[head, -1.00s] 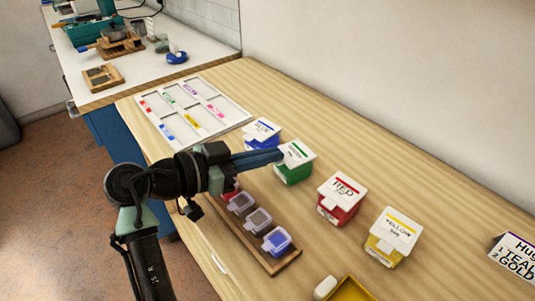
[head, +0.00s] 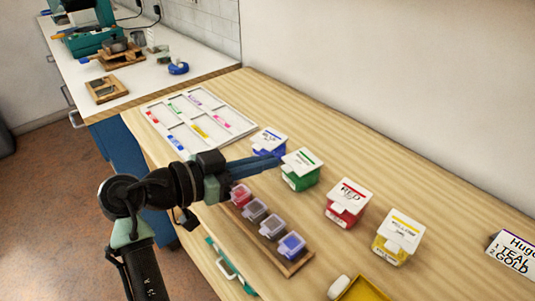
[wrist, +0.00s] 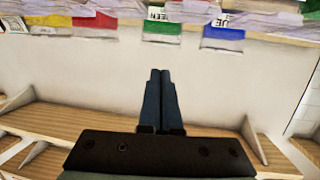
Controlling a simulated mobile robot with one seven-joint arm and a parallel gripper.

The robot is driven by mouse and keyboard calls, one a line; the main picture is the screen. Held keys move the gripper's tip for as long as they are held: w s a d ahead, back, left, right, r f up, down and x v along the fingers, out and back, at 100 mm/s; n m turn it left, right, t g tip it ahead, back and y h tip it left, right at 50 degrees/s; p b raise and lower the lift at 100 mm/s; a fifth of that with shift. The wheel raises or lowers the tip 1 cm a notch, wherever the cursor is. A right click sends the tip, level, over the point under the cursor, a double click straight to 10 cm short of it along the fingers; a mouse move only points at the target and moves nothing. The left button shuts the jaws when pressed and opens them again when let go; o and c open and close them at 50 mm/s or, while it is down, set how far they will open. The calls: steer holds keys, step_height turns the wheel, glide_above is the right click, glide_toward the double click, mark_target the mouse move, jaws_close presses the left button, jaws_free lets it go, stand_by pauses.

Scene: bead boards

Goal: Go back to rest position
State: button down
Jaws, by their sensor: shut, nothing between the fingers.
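My gripper (head: 279,157) is shut and empty. In the head view it points right, at the height of the blue and green boxes, apart from the small cups as far as I can see. In the wrist view the two dark fingers (wrist: 160,75) lie together with nothing between them. A blue box (head: 269,142), a green box (head: 301,170), a red box (head: 346,204) and a yellow box (head: 397,237) stand in a row along the table. Their lids are white and labelled.
A wooden rack (head: 299,265) holds several small lidded cups near the front edge. A white sectioned tray (head: 240,124) lies at the far left of the wooden table. A yellow tray (head: 362,290) and a lettered card (head: 513,252) are at right.

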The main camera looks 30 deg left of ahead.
mark_target(245, 196)
steer(key=s+f, duration=0.1)
steer(key=s+a+f, duration=0.1)
steer(key=f, duration=0.1)
steer(key=s+a+f, duration=0.1)
steer(key=s, duration=0.1)
steer(key=shift+f+b, duration=0.15)
steer(key=shift+b, duration=0.15)
steer(key=shift+w+d, duration=0.15)
steer(key=shift+w, duration=0.1)
steer(key=w+d+r+n+t+y, duration=0.1)
steer(key=w+d+r+t+y, duration=0.3)
steer(key=r, duration=0.6)
steer(key=w+d+r+n+t+y, duration=0.1)
steer(key=w+d+r+n+y, duration=0.1)
steer(key=w+d+r, duration=0.45)
steer(key=s+d+r+n+t, duration=0.1)
steer(key=s+d+r+t, duration=0.55)
steer(key=r, duration=0.65)
steer(key=s+d+r+n+t, duration=0.1)
steer(key=s+d+r+t, duration=0.2)
steer(key=s+d+r, duration=0.65)
steer(key=a+r+p, duration=0.1)
steer(key=r+p, duration=0.8)
steer(key=r, duration=0.1)
steer(key=a+r+y+p, duration=0.1)
steer(key=a+r+p, duration=0.1)
steer(key=r+p, duration=0.7)
steer(key=shift+w+a+r+n+g, duration=0.25)
steer(key=shift+a+r+n+g, duration=0.1)
steer(key=shift+r, duration=0.5)
